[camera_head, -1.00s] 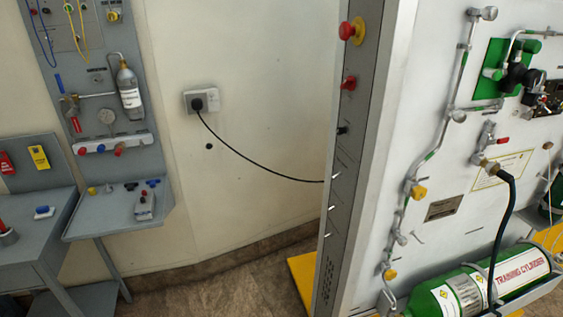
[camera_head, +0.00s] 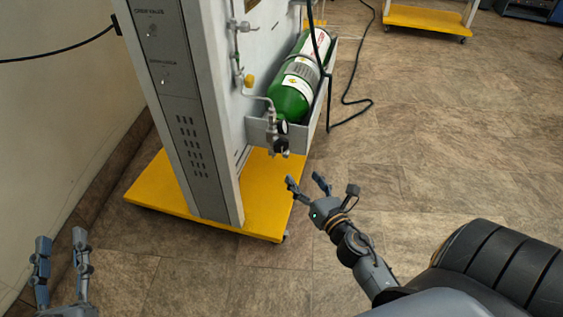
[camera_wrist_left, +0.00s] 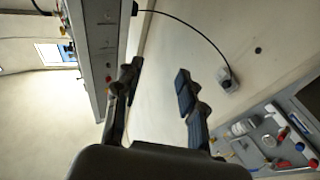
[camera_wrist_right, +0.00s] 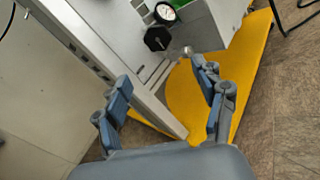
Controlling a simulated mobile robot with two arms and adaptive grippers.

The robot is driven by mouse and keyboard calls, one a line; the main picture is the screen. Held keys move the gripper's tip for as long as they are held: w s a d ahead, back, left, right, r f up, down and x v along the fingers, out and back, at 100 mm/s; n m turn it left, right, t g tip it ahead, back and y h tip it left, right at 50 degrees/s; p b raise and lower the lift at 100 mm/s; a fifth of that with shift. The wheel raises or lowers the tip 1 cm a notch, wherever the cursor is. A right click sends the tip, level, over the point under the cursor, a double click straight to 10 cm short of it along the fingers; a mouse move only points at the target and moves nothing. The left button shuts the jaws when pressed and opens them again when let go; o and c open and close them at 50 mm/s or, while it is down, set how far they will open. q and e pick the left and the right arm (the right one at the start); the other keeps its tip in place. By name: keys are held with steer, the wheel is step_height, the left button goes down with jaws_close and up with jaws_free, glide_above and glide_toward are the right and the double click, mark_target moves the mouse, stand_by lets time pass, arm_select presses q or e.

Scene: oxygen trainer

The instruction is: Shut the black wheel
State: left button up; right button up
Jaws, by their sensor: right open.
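The black wheel (camera_wrist_right: 157,38) shows in the right wrist view as a dark faceted knob, beside a round white-faced gauge (camera_wrist_right: 165,12). In the head view the wheel (camera_head: 281,145) is small, on the valve fittings at the near end of the green cylinder (camera_head: 290,101). My right gripper (camera_head: 306,182) is open and empty, below and right of the wheel in the head view and apart from it. In the right wrist view the wheel lies beyond the open fingertips (camera_wrist_right: 161,75). My left gripper (camera_head: 61,245) is open and empty at the lower left, far from the wheel.
The grey panel cabinet (camera_head: 178,95) stands on a yellow base (camera_head: 255,213) that juts out below the valve. A tray (camera_head: 312,125) holds the cylinder. A black cable (camera_head: 352,104) lies on the floor to the right. The floor (camera_head: 450,130) there is mostly clear.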

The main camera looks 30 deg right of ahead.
mark_target(282, 147)
steer(key=shift+n, duration=0.3)
steer(key=w, duration=0.5)
steer(key=w+d, duration=0.1)
steer(key=w, duration=0.2)
steer(key=shift+d+r+p, duration=0.1)
steer(key=shift+r+p, duration=0.25)
steer(key=shift+r, duration=0.05)
steer(key=w, duration=0.5)
steer(key=shift+d+f, duration=0.1)
steer(key=shift+d, duration=0.2)
steer(key=shift+w, duration=0.4)
arm_select(q)
steer(key=shift+s+r, duration=0.25)
steer(key=shift+r, duration=0.1)
arm_select(e)
steer(key=c, duration=1.2)
steer(key=shift+o, duration=0.2)
